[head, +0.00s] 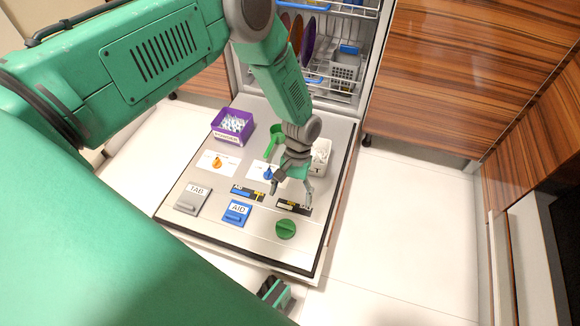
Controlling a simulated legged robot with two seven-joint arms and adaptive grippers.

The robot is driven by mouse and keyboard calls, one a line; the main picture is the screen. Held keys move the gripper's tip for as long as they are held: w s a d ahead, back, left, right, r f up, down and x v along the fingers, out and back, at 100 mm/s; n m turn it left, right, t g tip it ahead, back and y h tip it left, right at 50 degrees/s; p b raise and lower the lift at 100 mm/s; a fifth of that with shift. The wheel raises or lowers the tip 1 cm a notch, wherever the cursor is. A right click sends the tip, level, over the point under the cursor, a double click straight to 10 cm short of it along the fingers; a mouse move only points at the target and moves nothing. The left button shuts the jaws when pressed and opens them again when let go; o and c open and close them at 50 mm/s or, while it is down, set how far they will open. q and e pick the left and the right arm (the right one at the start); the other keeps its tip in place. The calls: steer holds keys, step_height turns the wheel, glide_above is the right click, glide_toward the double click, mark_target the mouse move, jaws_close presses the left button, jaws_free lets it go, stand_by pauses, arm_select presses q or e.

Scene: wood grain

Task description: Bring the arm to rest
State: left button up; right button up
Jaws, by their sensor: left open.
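My left arm comes in from the left, and its wrist hangs over the lowered dishwasher door (255,235). My left gripper (291,192) points down with its fingers apart and nothing between them. It is above the door panel, near the blue knob and the dark slider strips. Whether the fingertips touch the panel is hard to tell.
The door carries a purple box (233,124), orange knob (217,161), grey TAB flap (192,198), blue AID flap (237,212) and green knob (286,229). Behind is the dishwasher rack (345,72) with plates. Wooden cabinets (440,75) stand right; white floor (385,240) there is clear.

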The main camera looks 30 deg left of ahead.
arm_select(q)
steer(key=s+d+m+t, duration=0.1)
steer(key=s+m+t, duration=0.1)
steer(key=s, duration=0.9)
steer(key=s+a+r+m+t+y, duration=0.1)
steer(key=s+a+r+t, duration=0.3)
steer(key=s+r, duration=0.55)
step_height(320, 180, up, 16)
steer(key=s+g+p, duration=0.1)
steer(key=p, duration=1.7)
steer(key=shift+a, duration=0.3)
steer(key=shift+f, duration=0.1)
